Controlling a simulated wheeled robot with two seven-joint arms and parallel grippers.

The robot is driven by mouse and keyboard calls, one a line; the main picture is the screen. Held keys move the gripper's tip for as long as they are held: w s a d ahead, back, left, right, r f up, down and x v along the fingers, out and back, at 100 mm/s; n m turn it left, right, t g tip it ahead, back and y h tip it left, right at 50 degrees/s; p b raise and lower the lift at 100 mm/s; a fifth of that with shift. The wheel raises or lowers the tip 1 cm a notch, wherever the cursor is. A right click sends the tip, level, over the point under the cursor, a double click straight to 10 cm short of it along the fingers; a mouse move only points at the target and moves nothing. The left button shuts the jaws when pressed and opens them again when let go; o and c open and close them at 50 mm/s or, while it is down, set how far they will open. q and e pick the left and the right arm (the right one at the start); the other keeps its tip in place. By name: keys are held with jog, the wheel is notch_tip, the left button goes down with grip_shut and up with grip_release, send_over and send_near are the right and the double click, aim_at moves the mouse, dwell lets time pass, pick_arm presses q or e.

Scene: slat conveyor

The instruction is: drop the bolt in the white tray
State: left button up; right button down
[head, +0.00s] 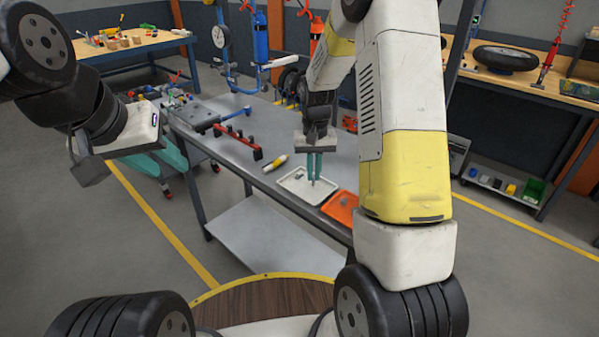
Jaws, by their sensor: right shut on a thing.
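The white tray (290,185) lies on the grey workbench near its front edge, and a small grey item shows inside its back part. My right gripper (314,178) points straight down over the right part of this tray. Its teal fingers are shut on the bolt (313,183), of which only a small grey tip shows below them. I cannot tell whether the tip touches the tray floor.
An orange tray (340,207) sits right of the white tray, partly behind my right arm. A yellow-and-white tube (276,162) lies left of the white tray. A red-and-black rack (238,141) stands further left. The workbench's lower shelf (268,228) is bare.

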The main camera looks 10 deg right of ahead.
jog(key=c, duration=1.5)
grip_release()
jog(key=shift+o, duration=0.2)
notch_tip(320, 180, up, 7)
jog(key=shift+r, duration=0.4)
